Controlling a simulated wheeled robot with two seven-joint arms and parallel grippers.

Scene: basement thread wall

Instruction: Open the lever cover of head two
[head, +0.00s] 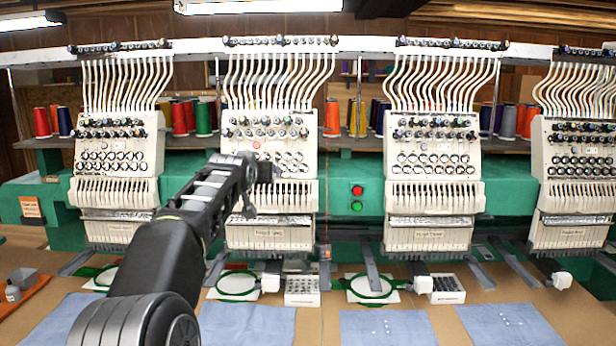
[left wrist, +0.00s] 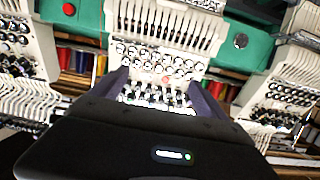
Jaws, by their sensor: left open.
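Head two (head: 300,130) is the second cream sewing head from the left in the head view. Its slotted lever cover (head: 295,196) sits below the rows of round knobs and looks closed. In the left wrist view the head appears upside down, with the slotted part (left wrist: 170,22) at the top. My left gripper (head: 262,172) is in front of head two, at the height of the lower knob rows, just above the slotted cover. Its fingers (left wrist: 163,90) are apart with nothing between them; contact with the head cannot be told. My right gripper is not in view.
Similar heads stand on the left (head: 118,150) and right (head: 432,150) along a green beam (head: 345,230). Red and green buttons (head: 357,198) are right of head two. Green hoops (head: 237,284), white boxes (head: 302,291) and blue cloths (head: 248,322) lie on the table below.

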